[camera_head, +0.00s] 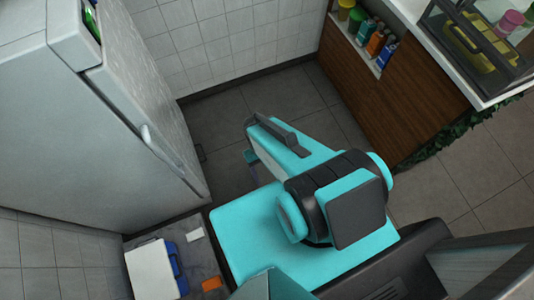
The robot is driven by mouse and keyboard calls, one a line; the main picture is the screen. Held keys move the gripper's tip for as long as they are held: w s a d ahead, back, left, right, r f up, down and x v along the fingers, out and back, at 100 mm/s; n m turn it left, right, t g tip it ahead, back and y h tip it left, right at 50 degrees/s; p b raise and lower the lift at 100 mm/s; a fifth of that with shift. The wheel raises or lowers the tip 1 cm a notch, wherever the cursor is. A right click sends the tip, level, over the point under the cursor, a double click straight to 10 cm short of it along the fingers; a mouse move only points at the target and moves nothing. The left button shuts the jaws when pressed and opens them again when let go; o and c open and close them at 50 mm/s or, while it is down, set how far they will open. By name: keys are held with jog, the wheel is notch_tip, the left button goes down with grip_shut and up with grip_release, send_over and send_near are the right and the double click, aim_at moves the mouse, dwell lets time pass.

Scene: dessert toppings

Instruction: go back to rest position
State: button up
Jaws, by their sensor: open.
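My teal and black arm is in the middle of the view, above a teal top of my own body. Its long link reaches up and left over the dark floor tiles (222,122). I cannot make out the fingers of my gripper; the arm's own links may hide them. No held object shows.
A large grey fridge (95,140) stands on the left. A wooden counter (385,95) with bottles (376,43) on a shelf is at upper right, beside a glass case (480,45). A white board (152,270) and an orange item (211,284) lie at lower left. Floor between is clear.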

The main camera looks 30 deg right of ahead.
jog(key=shift+f, duration=0.1)
jog(key=f+b, duration=0.5)
jog(key=b, duration=0.1)
jog(key=shift+s+f, duration=0.2)
dwell(0.4)
